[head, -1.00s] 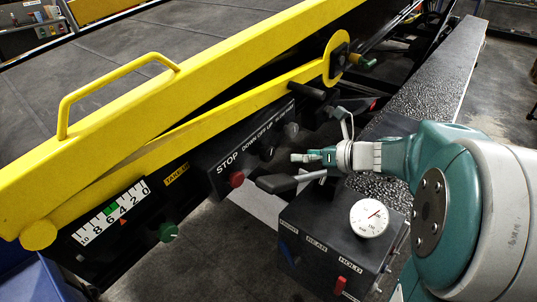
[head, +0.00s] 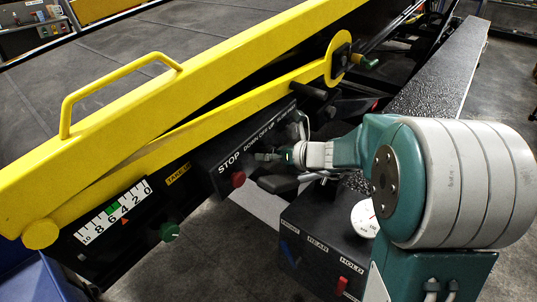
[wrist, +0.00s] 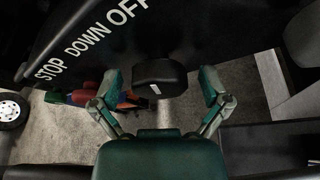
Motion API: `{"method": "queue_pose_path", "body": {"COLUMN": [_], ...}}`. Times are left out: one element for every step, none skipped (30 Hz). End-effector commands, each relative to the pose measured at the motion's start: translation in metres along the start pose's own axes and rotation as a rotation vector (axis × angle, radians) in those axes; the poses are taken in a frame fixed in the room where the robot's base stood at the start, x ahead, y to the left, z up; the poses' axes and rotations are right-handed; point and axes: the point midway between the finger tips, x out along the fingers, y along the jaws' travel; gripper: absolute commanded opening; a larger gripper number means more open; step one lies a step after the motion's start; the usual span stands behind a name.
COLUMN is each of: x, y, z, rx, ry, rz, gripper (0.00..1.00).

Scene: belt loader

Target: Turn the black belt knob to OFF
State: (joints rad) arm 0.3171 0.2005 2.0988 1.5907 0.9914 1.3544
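The black belt knob (wrist: 160,78) is on the dark panel (wrist: 220,25), in the upper middle of the wrist view, with a small white mark on its lower face. My gripper (wrist: 160,87) is open, with one finger on each side of the knob and a visible gap to each. The panel shows STOP, DOWN and OFF in the wrist view, and UP also in the head view. In the head view my gripper (head: 268,156) is at the panel under the DOWN OFF UP lettering and largely hides the knob.
The red stop button (head: 238,179) is left of my gripper; a red part (wrist: 80,98) shows behind the left finger. A control box (head: 310,240) with a gauge (head: 364,218) stands below my arm. A yellow rail (head: 200,75) runs above the panel.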

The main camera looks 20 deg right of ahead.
Motion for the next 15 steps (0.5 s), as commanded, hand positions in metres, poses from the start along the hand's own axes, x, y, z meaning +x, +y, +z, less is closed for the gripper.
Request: {"method": "queue_pose_path", "body": {"x": [-0.0002,-0.0002,-0.0002,-0.0002,-0.0002,-0.0002,-0.0002,-0.0002,-0.0002,-0.0002,-0.0002,-0.0002,-0.0001,-0.0001,0.0], "y": [0.0,0.0,0.0,-0.0001,-0.0001,-0.0001,-0.0002,-0.0002,-0.0003,-0.0003,-0.0002,-0.0001,0.0,0.0,-0.0001], "z": [0.0,0.0,0.0,0.0,0.0,0.0,0.0,0.0,-0.0001,-0.0001,0.0,0.0,0.0,0.0,-0.0001], "rx": [0.0,0.0,0.0,0.0,0.0,0.0,0.0,0.0,0.0,0.0,-0.003,-0.013,-0.025,-0.039,-0.061], "ry": [0.0,0.0,0.0,0.0,0.0,0.0,0.0,0.0,0.0,0.0,0.0,0.0,0.0,0.0,0.0], "rz": [0.0,0.0,0.0,0.0,0.0,0.0,0.0,-0.001,-0.001,-0.001,-0.002,-0.006,-0.01,-0.017,-0.026], "gripper": [0.74,0.6,0.43,0.29,0.16,0.14,0.14,0.14,0.13,0.13,0.13,0.13,0.13,0.13,0.13]}}
